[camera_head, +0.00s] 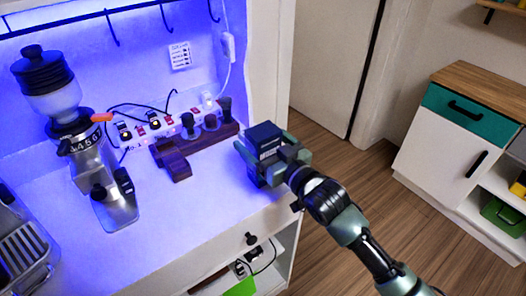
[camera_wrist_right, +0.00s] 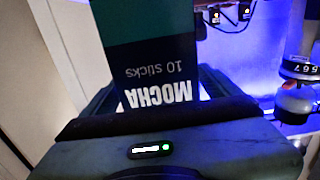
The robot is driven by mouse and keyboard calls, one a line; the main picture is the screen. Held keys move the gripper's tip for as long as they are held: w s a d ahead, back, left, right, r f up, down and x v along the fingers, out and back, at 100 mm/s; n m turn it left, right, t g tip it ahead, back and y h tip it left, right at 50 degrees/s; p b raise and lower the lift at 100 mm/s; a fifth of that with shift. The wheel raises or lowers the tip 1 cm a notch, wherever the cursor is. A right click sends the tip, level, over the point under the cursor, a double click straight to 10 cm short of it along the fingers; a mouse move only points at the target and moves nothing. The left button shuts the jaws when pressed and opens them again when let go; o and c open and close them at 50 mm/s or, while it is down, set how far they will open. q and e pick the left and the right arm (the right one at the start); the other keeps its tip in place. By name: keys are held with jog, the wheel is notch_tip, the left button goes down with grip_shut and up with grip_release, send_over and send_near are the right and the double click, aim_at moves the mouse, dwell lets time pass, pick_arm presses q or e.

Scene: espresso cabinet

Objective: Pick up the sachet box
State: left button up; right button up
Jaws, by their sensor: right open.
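The sachet box (camera_head: 264,136) is dark blue and stands upright near the right front corner of the lit counter. My right gripper (camera_head: 271,151) is open, with its fingers on either side of the box. In the right wrist view the box (camera_wrist_right: 152,45) fills the space between the fingers. Its face reads "MOCHA 10 sticks" upside down, with a teal band above. I cannot tell whether the fingers touch it. The box's lower part is partly hidden by the gripper in the head view. My left gripper is not in view.
A coffee grinder (camera_head: 100,170) stands at the left of the counter (camera_head: 190,225). A dark wooden stand (camera_head: 172,160) with tools is left of the box. A power strip (camera_head: 155,122) lies behind it. The cabinet side wall (camera_head: 268,60) rises behind the box.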

jog(key=shift+x, duration=0.9)
jog(key=shift+s, duration=0.1)
jog(key=c, duration=1.6)
jog(key=shift+o, duration=0.2)
